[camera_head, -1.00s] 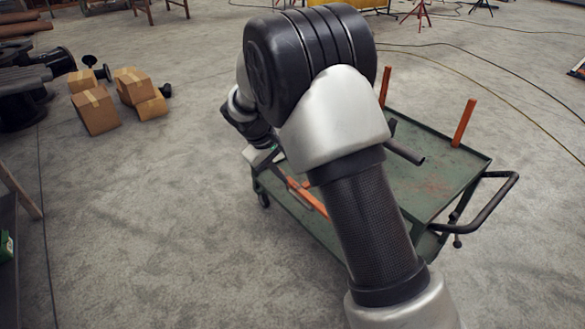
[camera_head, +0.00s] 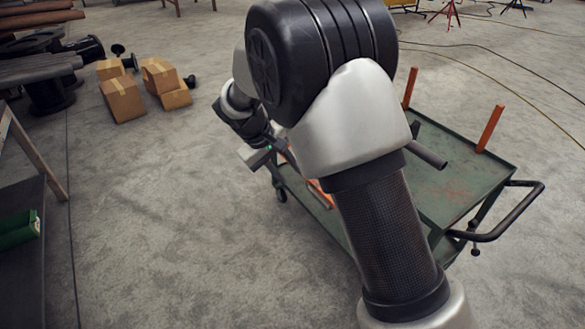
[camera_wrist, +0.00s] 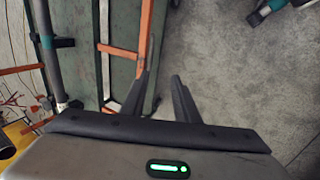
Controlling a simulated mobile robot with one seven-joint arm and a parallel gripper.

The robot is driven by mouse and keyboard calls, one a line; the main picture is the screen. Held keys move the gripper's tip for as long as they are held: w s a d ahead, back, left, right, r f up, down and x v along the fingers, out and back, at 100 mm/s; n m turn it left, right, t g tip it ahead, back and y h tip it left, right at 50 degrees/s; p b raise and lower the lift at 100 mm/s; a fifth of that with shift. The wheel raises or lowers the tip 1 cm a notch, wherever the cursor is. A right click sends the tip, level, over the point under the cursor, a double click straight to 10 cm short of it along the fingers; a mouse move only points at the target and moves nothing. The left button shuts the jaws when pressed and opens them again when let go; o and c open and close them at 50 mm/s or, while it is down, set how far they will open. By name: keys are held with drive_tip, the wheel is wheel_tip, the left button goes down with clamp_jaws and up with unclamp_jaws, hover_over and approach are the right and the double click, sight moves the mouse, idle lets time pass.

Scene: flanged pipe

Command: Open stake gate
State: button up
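A green cart (camera_head: 448,183) stands right of centre in the head view, with upright orange stakes (camera_head: 490,129) on its top. An orange bar (camera_head: 321,194) shows at its near left side, mostly behind my arm. In the wrist view, an orange gate bar (camera_wrist: 147,38) runs down to my left fingertip, and a crossbar (camera_wrist: 118,50) joins it from the left. In the head view my gripper (camera_head: 270,153) is partly hidden.
A black push handle (camera_head: 505,225) sticks out at the cart's right end. Cardboard boxes (camera_head: 122,98) lie on the floor at upper left. A dark bench (camera_head: 25,275) stands at the left edge. Concrete floor between bench and cart is clear.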

drive_tip(key=s+a+r+p, duration=0.2)
drive_tip(key=s+a+r, duration=0.1)
drive_tip(key=s+a, duration=0.2)
drive_tip(key=shift+s+a, duration=0.2)
drive_tip(key=shift+a, duration=1.05)
drive_tip(key=p+v, duration=0.3)
drive_tip(key=v, duration=1.4)
drive_tip(key=shift+r, duration=0.25)
drive_tip(key=shift+a, duration=0.1)
